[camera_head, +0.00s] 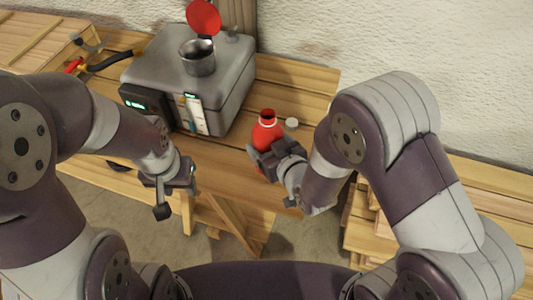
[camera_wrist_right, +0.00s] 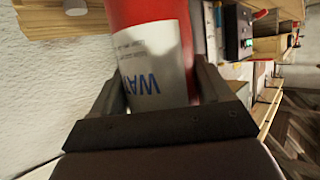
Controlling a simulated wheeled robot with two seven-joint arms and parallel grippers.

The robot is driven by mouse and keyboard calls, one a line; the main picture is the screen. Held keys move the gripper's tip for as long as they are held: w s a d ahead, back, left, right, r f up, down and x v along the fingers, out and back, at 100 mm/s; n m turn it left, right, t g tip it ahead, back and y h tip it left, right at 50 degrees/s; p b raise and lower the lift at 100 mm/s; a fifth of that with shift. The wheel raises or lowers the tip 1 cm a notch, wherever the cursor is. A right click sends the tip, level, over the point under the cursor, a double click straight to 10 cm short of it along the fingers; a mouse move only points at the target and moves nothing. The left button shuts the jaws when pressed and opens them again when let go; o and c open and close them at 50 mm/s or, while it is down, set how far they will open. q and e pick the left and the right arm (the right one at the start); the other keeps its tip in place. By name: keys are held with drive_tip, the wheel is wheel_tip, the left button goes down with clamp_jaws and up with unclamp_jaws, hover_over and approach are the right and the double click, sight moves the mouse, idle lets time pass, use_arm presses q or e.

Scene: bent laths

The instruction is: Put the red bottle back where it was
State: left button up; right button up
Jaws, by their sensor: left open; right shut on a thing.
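Whether the bottle's base touches the table is hidden by the gripper. My left gripper (camera_head: 176,196) is open and empty, in front of the table's front edge.
A grey steamer-like machine (camera_head: 190,70) with a metal cup (camera_head: 197,58) and a red disc (camera_head: 203,17) on top stands left of the bottle. A white round cap (camera_head: 291,123) lies just right of the bottle. The table (camera_head: 290,80) behind it is clear.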

drive_tip(key=w, duration=0.1)
drive_tip(key=w+f, duration=0.1)
drive_tip(key=shift+w+a+f, duration=0.3)
drive_tip(key=shift+w+f, duration=0.05)
drive_tip(key=shift+w, duration=0.05)
wheel_tip(320, 180, down, 4)
drive_tip(key=shift+d+r, duration=0.1)
drive_tip(key=shift+w, duration=0.15)
drive_tip(key=shift+f+b, duration=0.25)
drive_tip(key=shift+b, duration=0.05)
drive_tip(key=o, duration=1.1)
drive_tip(key=shift+r, duration=0.2)
drive_tip(key=v, duration=1.2)
drive_tip(key=d+m+g+h, duration=0.3)
drive_tip(key=d+g+h, duration=0.25)
drive_tip(key=d, duration=0.25)
drive_tip(key=s+d+r+g, duration=0.1)
drive_tip(key=s, duration=0.1)
drive_tip(key=s+d+r+m+g, duration=0.1)
drive_tip(key=s+d+g, duration=0.1)
drive_tip(key=s+d+r+m+g, duration=0.1)
drive_tip(key=s+d+g, duration=0.1)
drive_tip(key=shift+d+r+h+p, duration=0.1)
drive_tip(key=shift+r+h+p, duration=0.15)
drive_tip(key=shift+r+p, duration=0.1)
